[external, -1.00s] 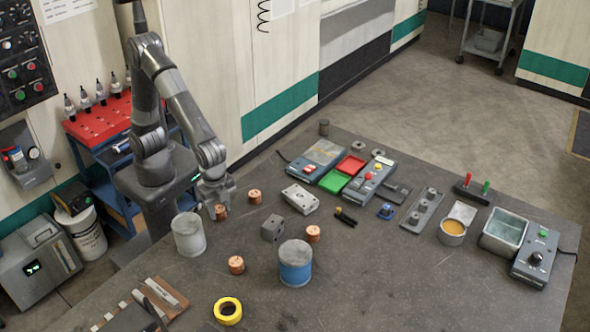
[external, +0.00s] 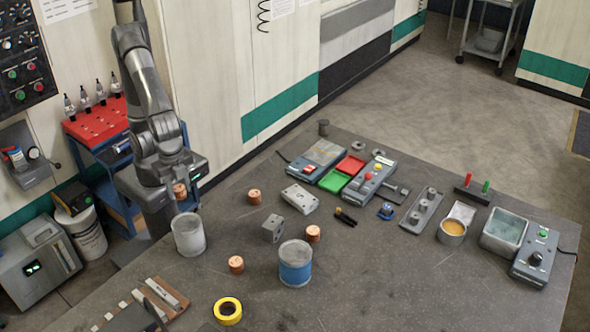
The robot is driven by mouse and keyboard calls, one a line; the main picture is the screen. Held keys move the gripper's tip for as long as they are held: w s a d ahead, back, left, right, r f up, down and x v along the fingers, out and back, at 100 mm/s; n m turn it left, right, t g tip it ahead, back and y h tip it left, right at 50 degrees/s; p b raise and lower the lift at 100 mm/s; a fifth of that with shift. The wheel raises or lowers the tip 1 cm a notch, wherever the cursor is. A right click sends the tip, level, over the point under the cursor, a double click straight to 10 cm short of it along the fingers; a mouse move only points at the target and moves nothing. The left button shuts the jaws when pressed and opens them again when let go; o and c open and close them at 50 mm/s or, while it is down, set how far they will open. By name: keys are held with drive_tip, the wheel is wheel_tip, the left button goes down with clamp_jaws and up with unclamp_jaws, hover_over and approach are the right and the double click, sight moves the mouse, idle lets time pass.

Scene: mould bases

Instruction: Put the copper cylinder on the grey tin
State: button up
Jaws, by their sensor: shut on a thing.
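My gripper (external: 178,190) is shut on a copper cylinder (external: 180,191). It holds the cylinder up near the back left of the table, just above and behind the rim of the grey tin (external: 188,236). In this view I cannot tell whether the cylinder is over the tin's top or behind it. The grey tin stands upright at the table's left edge. Other copper cylinders stand on the table: one at the back (external: 254,197), one beside the blue-banded tin (external: 313,233) and one nearer the front (external: 236,265).
A blue-banded tin (external: 295,265) stands right of the grey tin. A grey block (external: 272,229) and a pale plate with holes (external: 300,198) lie near the middle. A yellow tape ring (external: 227,311) lies in front. Devices and trays fill the right side.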

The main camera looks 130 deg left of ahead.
drive_tip(key=d+r, duration=1.1)
drive_tip(key=d, duration=0.2)
hover_over(186, 222)
wheel_tip(186, 222, down, 7)
drive_tip(key=shift+d, duration=0.1)
drive_tip(key=shift+w+f, duration=0.1)
drive_tip(key=shift+f, duration=1.95)
drive_tip(key=shift+f, duration=0.15)
drive_tip(key=o, duration=1.2)
